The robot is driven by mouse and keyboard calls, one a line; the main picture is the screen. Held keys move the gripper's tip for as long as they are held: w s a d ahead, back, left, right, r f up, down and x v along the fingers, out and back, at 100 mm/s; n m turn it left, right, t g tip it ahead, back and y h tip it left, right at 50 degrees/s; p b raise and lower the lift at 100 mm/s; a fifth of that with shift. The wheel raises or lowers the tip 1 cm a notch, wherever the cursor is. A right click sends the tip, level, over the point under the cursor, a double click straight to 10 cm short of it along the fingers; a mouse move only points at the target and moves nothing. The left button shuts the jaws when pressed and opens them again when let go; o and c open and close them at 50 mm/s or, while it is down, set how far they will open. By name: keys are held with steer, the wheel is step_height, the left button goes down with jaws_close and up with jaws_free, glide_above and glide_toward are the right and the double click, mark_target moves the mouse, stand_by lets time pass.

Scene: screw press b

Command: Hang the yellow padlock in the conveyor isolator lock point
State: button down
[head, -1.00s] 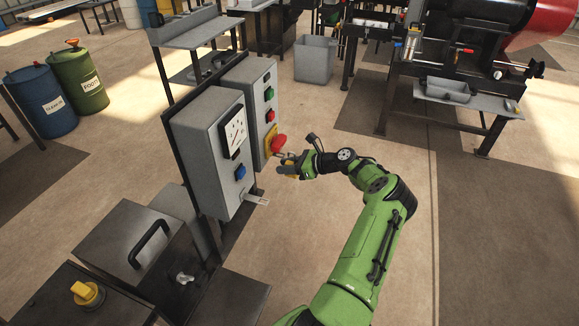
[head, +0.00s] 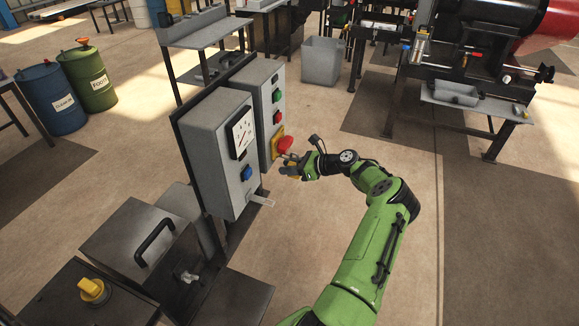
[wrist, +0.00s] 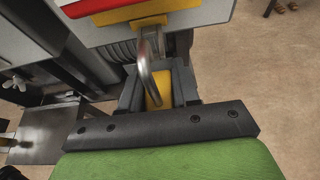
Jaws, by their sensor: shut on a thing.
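My gripper (head: 291,168) is shut on the yellow padlock, in front of the right-hand grey control box (head: 262,105). In the wrist view the yellow padlock body (wrist: 157,90) sits between the two fingers of my gripper (wrist: 158,86). Its silver shackle (wrist: 149,62) points up and away from me, towards a yellow plate (wrist: 150,20) with red above it. I cannot tell whether the shackle touches or passes through anything there.
The right-hand box carries a red mushroom button (head: 284,146) close above my gripper. A grey gauge box (head: 212,185) stands nearer, with a metal tab (head: 262,201) sticking out below. A yellow rotary knob (head: 93,289) is at lower left.

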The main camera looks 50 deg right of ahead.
steer(key=shift+w, duration=0.15)
steer(key=shift+w+a, duration=0.25)
steer(key=shift+w, duration=0.35)
steer(key=shift+f+b, duration=0.35)
steer(key=shift+f, duration=0.35)
steer(key=shift+r, duration=0.1)
stand_by(0.4)
steer(key=c, duration=0.7)
jaws_free()
steer(key=shift+c, duration=0.2)
